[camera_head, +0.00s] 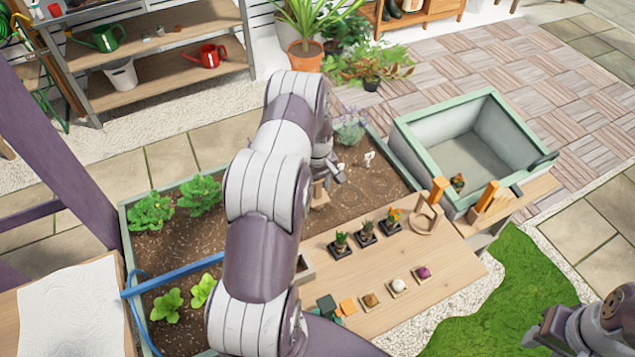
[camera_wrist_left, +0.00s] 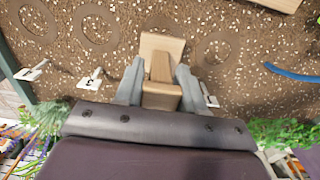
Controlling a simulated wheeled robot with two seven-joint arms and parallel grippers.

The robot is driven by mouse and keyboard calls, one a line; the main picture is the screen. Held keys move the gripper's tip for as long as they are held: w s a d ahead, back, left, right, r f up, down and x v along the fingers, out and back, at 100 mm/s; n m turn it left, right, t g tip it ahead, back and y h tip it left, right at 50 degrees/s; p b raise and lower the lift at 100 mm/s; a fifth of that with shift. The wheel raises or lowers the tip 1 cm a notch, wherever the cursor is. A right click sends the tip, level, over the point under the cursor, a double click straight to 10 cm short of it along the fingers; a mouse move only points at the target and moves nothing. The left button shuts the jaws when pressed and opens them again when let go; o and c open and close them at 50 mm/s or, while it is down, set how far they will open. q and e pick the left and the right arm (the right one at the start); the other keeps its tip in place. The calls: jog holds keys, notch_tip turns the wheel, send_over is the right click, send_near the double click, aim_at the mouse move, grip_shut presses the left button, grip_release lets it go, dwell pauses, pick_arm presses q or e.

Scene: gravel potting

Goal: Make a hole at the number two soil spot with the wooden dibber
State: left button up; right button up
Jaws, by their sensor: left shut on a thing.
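My left gripper (camera_head: 326,176) hangs over the soil bed (camera_head: 345,205) and is shut on the wooden dibber (camera_head: 320,194). In the left wrist view the dibber (camera_wrist_left: 162,50) sits between the two fingers (camera_wrist_left: 160,82). Its lower end is hidden, so I cannot tell whether it touches soil. Ring-marked soil spots show there: one ring (camera_wrist_left: 98,23) beside the dibber, another (camera_wrist_left: 37,20) farther left, and one (camera_wrist_left: 213,48) right. White number markers (camera_wrist_left: 90,80) stand near the rings; their digits are hard to read. My right gripper (camera_head: 540,335) is at the lower right, away from the bed.
A wooden board (camera_head: 440,275) beside the bed carries small potted plants (camera_head: 366,232), stones and a wooden stand (camera_head: 426,215). A green-rimmed tub (camera_head: 430,155) stands at the right. Leafy plants (camera_head: 200,195) and a blue hose (camera_head: 180,270) occupy the bed's left part.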

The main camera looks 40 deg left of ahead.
pick_arm(q)
jog(key=shift+f+b, duration=0.35)
jog(key=shift+f, duration=0.25)
jog(key=shift+f+b, duration=1.65)
jog(key=shift+f, duration=0.55)
jog(key=shift+r, duration=0.15)
notch_tip(320, 180, up, 10)
jog(key=p, duration=0.7)
jog(key=shift+r, duration=0.2)
notch_tip(320, 180, up, 5)
jog(key=p, duration=0.4)
send_over(318, 195)
jog(key=shift+w+a, duration=0.3)
